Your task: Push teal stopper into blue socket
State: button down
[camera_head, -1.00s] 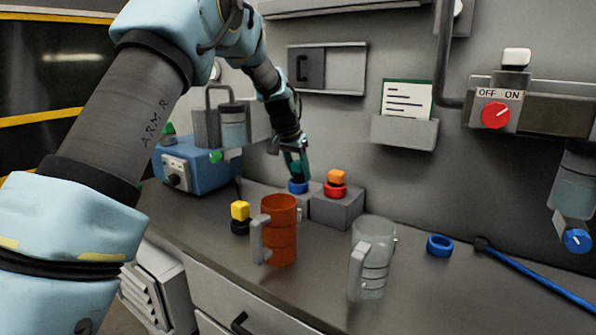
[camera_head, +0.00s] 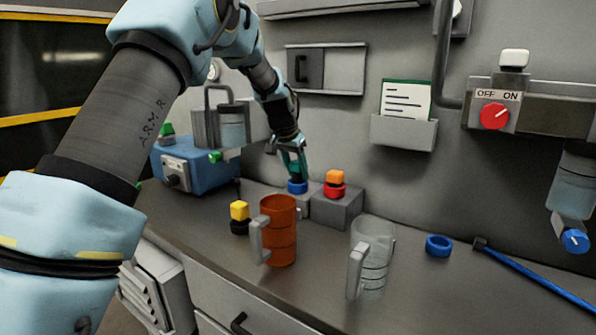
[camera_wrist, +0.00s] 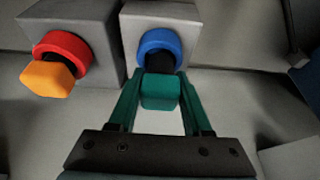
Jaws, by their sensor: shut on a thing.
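The teal stopper (camera_wrist: 161,93) has a dark lower part that reaches into the mouth of the blue socket (camera_wrist: 159,42). The teal block itself stands clear of the blue ring; how deep the dark part sits I cannot tell. My gripper (camera_wrist: 160,86) is shut on the teal stopper, with one teal finger on each side. In the head view my gripper (camera_head: 294,163) points down over the blue socket (camera_head: 298,187), at the back of the counter. The stopper is small and partly hidden by the fingers there.
Beside the blue socket, a grey block (camera_head: 337,209) carries a red ring (camera_head: 335,190) with an orange stopper (camera_head: 335,176). An orange mug (camera_head: 281,235), a clear mug (camera_head: 375,255) and a yellow stopper (camera_head: 239,210) stand in front. A loose blue ring (camera_head: 439,246) lies right.

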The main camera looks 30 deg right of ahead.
jog(key=shift+f, duration=0.15)
jog(key=shift+f+b, duration=0.25)
jog(key=shift+b, duration=0.05)
jog(key=shift+s+r, duration=0.2)
jog(key=shift+r, duration=0.15)
